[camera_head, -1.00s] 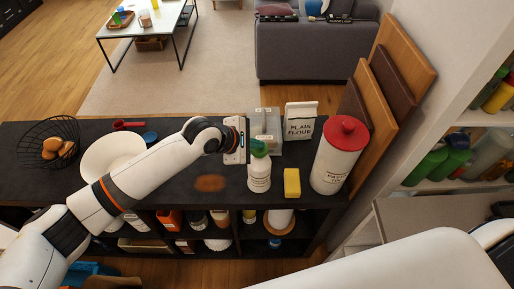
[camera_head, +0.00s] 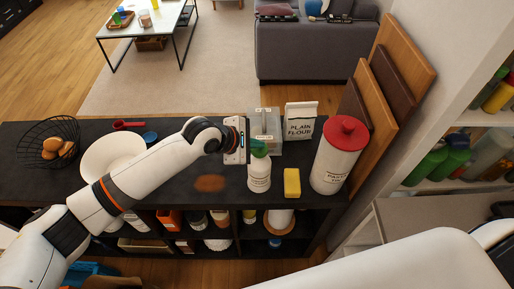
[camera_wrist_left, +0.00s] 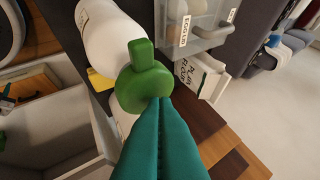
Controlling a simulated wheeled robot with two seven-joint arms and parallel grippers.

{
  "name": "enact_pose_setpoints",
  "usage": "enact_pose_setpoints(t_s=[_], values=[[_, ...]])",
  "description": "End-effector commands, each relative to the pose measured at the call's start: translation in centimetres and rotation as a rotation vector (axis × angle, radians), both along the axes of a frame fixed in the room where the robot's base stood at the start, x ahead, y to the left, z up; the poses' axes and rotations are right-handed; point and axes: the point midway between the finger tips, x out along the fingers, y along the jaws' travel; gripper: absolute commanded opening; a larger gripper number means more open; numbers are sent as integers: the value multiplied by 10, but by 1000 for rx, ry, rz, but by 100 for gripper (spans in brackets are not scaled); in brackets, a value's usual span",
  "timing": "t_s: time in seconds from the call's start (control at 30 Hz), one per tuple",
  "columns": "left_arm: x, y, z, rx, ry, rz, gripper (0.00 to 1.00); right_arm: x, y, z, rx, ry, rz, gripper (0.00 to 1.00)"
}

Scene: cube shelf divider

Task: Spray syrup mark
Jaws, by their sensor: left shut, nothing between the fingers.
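A brown syrup mark (camera_head: 209,183) lies on the black countertop (camera_head: 182,196) in the head view. To its right stands an upright white spray bottle (camera_head: 259,178) with a green top. The bottle also shows in the left wrist view (camera_wrist_left: 103,36), with its green spray head (camera_wrist_left: 143,80) at the fingertips. My left gripper (camera_head: 256,143) is at the bottle's top. Its teal fingers (camera_wrist_left: 158,101) are shut together with nothing between them, and appear to touch or overlap the spray head; contact is unclear. A yellow sponge (camera_head: 292,182) stands right of the bottle. My right gripper is out of view.
A clear egg box (camera_head: 265,124), a flour bag (camera_head: 300,121) and a red-lidded canister (camera_head: 338,160) stand close behind and right of the bottle. A white plate (camera_head: 103,152) and wire basket (camera_head: 32,140) are left. Wooden boards (camera_head: 403,55) lean at right.

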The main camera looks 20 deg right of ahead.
Motion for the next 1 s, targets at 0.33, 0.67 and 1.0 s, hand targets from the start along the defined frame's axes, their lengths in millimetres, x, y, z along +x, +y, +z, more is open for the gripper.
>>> enact_pose_setpoints(t_s=[0.33, 0.67, 1.0], values=[[0, 0, -2, 1, 1, 1, 0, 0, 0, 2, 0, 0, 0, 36], [0, 0, -10, 3, 1, 0, 0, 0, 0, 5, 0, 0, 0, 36], [-1, 1, -9, 5, 4, 0, 0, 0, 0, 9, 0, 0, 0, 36]])
